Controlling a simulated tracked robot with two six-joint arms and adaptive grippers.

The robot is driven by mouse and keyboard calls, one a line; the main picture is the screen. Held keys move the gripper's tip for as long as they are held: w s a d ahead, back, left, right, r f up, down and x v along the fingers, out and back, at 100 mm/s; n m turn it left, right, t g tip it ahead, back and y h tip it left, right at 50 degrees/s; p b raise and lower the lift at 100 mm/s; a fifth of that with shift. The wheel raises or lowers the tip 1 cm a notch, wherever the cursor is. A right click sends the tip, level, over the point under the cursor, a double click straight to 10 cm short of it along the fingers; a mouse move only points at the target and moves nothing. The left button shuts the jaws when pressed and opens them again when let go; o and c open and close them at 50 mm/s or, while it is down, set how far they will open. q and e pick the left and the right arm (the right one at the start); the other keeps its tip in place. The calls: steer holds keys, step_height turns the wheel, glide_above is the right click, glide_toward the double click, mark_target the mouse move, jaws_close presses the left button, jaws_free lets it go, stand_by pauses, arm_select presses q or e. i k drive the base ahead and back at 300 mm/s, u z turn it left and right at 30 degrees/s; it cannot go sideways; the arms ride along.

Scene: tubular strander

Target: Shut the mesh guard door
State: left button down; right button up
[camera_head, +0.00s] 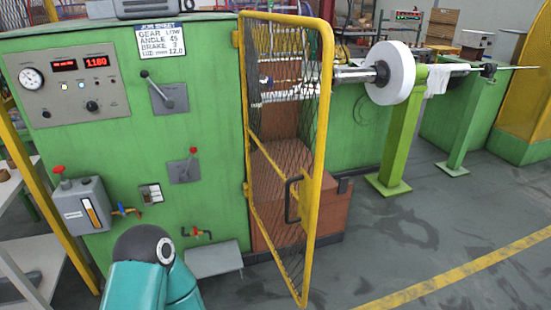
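The mesh guard door (318,150) has a yellow tube frame with dark wire mesh. It stands open, swung out from the green machine (215,130) toward me. Its left edge is at the machine's front, and its free edge is on the right, reaching down close to the floor. A dark D-shaped handle (288,200) sits on the door near the free edge. Behind the mesh I see bright wires and a brown block-like interior. Neither of my grippers is in view. Only a teal arm part of mine shows at the bottom left, apart from the door in the picture.
The machine front carries a control panel (67,84), two levers and a grey box (82,205). A grey step (213,259) lies low beside the door. A white roller (393,72) on a green stand is at right. The grey floor (400,240) right of the door is clear.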

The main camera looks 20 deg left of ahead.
mark_target(308, 197)
steer(key=u, duration=0.15)
steer(key=i, duration=0.6)
steer(key=u, duration=0.35)
steer(key=k, duration=1.1)
steer(key=u, duration=0.55)
steer(key=i, duration=1)
steer(key=z, duration=0.05)
